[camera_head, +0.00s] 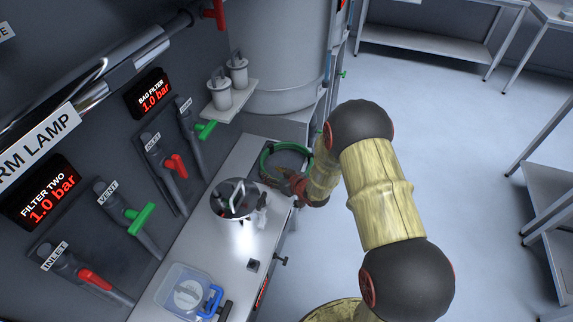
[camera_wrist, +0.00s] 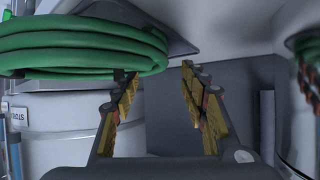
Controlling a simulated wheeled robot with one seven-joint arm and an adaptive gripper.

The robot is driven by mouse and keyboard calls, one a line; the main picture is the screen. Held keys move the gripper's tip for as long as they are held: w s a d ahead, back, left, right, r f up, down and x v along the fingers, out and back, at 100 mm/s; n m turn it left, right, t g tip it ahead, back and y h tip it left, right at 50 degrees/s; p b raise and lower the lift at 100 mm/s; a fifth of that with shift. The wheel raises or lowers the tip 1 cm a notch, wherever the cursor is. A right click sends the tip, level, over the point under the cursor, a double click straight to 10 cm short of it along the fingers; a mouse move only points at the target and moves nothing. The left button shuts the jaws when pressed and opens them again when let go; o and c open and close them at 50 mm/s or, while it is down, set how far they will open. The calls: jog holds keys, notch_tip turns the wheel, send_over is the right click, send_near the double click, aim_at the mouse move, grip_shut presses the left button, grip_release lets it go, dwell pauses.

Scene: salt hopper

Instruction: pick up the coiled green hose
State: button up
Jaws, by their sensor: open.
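The coiled green hose (camera_head: 264,160) lies at the far end of the grey bench in the head view, partly hidden by my arm. In the wrist view its stacked green loops (camera_wrist: 80,48) fill the upper left. My gripper (camera_wrist: 159,74) is open, with nothing between its fingers. The left fingertip is close to the right lower edge of the coil; I cannot tell whether it touches. In the head view my gripper (camera_head: 288,182) is at the near right side of the coil, and its fingers are hard to make out.
A round lidded fitting with a handle (camera_head: 235,199) stands on the bench (camera_head: 205,249) just nearer than the hose. A clear box (camera_head: 187,290) and a blue padlock-shaped item (camera_head: 211,301) are at the near end. A large grey vessel (camera_head: 280,55) rises behind.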

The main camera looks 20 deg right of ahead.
aim_at(267, 170)
jog(key=b+x, duration=0.1)
jog(key=x, duration=0.2)
jog(key=shift+w+f+b, duration=0.25)
jog(key=shift+b, duration=0.05)
jog(key=shift+w+a+f, duration=0.15)
jog(key=shift+w+a, duration=0.05)
jog(key=shift+w, duration=0.25)
jog(key=shift+c, duration=0.7)
jog(key=c, duration=1)
grip_shut()
